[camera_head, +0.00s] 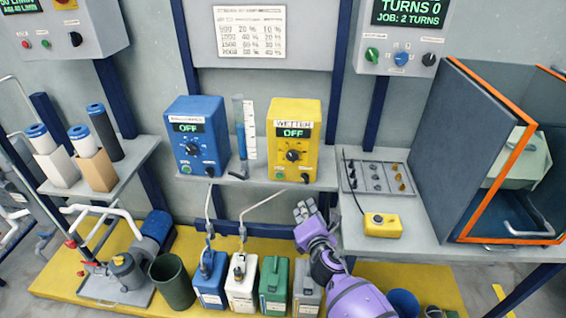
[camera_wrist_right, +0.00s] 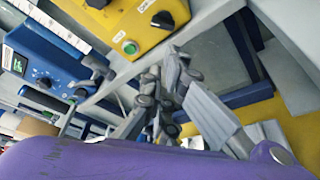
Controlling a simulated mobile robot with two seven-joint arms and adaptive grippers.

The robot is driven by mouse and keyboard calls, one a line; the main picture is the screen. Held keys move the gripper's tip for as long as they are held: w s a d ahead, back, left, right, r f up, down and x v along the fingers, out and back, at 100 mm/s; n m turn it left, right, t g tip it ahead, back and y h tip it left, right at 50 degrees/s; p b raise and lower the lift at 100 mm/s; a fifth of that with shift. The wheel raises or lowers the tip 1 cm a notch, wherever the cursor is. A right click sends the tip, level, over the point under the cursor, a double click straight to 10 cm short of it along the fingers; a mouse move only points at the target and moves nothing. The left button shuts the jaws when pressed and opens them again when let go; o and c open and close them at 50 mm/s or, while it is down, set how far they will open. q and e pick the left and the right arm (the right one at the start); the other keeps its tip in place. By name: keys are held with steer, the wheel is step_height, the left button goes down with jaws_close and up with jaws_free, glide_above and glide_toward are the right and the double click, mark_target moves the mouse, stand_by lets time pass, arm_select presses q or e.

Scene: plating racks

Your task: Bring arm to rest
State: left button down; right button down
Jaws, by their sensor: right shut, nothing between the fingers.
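My right arm is purple and comes up from the bottom right of the head view. Its grey right gripper (camera_head: 306,211) is in front of the shelf edge, below the yellow box marked WETTER (camera_head: 293,135). The fingers are shut and hold nothing. In the right wrist view the gripper (camera_wrist_right: 160,95) shows its dark jointed fingers close together, with the yellow box (camera_wrist_right: 125,25) and the shelf beyond. My left gripper is in neither view.
A blue controller (camera_head: 196,138) stands on the shelf. Blue, white, green and grey jugs (camera_head: 273,285) stand below, close to my right arm. A yellow pendant (camera_head: 381,224) lies on the right bench, beside an orange-edged cabinet (camera_head: 470,150). A dark green bin (camera_head: 172,282) stands left.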

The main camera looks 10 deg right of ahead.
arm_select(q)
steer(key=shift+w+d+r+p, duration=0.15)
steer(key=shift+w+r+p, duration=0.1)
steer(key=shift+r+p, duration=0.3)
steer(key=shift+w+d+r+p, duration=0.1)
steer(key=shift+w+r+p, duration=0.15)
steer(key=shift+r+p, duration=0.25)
arm_select(e)
steer(key=s+f+m+g, duration=0.2)
steer(key=s+f+m, duration=0.2)
steer(key=s+m, duration=0.4)
steer(key=s+d+f+m+g, duration=0.1)
steer(key=s+f+m, duration=0.3)
steer(key=s, duration=1.7)
steer(key=s+f+m+g, duration=0.4)
steer(key=s+m, duration=0.8)
steer(key=s, duration=0.3)
steer(key=shift+s+d+f+m, duration=0.15)
steer(key=shift+s+d+m, duration=0.15)
steer(key=shift+d, duration=0.1)
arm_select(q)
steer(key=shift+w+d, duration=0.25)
